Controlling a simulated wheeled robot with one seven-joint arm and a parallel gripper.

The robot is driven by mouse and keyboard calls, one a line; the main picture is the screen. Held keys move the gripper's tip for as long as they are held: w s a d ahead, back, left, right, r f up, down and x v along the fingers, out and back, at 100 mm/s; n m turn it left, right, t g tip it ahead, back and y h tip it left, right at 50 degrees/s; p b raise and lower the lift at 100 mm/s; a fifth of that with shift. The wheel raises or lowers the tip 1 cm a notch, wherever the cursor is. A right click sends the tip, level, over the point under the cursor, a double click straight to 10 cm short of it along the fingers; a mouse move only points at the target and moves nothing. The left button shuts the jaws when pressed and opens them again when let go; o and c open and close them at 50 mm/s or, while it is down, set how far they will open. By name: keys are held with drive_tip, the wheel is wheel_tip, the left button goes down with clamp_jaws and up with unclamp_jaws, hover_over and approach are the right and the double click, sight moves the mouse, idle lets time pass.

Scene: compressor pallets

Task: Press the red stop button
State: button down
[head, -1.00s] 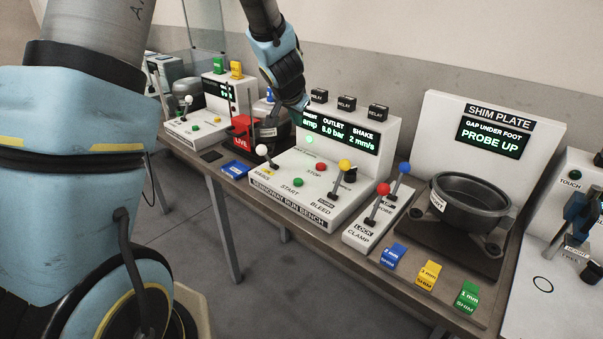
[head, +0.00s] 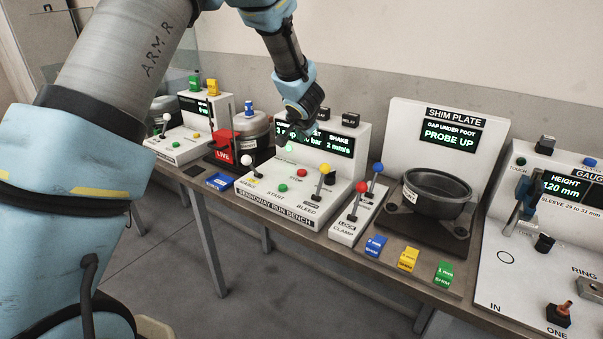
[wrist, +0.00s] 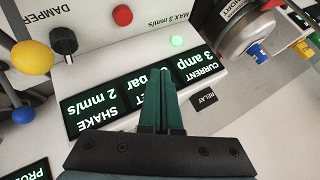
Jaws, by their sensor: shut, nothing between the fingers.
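The red stop button (head: 302,173) is on the sloped white top of the run bench (head: 270,209), to the right of and behind the green start button (head: 283,187). In the wrist view the red button (wrist: 122,15) is near the top edge. My gripper (head: 296,125) hangs over the bench's display, above and behind the button and apart from it. In the wrist view my gripper (wrist: 164,72) is shut and empty, its dark green fingers together in front of the display. My gripper hides part of the display text.
A white-knobbed lever (head: 246,160) stands left of the buttons and a yellow-knobbed lever (head: 324,169) right. Red and blue levers (head: 376,169) rise farther right. A lit green lamp (wrist: 177,40) is near the fingertips. Relay blocks (head: 352,117) top the display.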

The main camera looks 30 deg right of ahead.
drive_tip(key=b, duration=0.8)
hover_over(301, 173)
wheel_tip(301, 173, down, 7)
drive_tip(key=shift+r, duration=0.2)
drive_tip(key=shift+f, duration=0.95)
drive_tip(key=shift+f, duration=0.1)
idle(0.5)
drive_tip(key=shift+f, duration=0.3)
drive_tip(key=shift+f+b, duration=0.3)
drive_tip(key=shift+f, duration=0.25)
idle(0.6)
drive_tip(key=shift+r, duration=0.1)
drive_tip(key=shift+r+p, duration=0.9)
drive_tip(key=shift+p, duration=0.4)
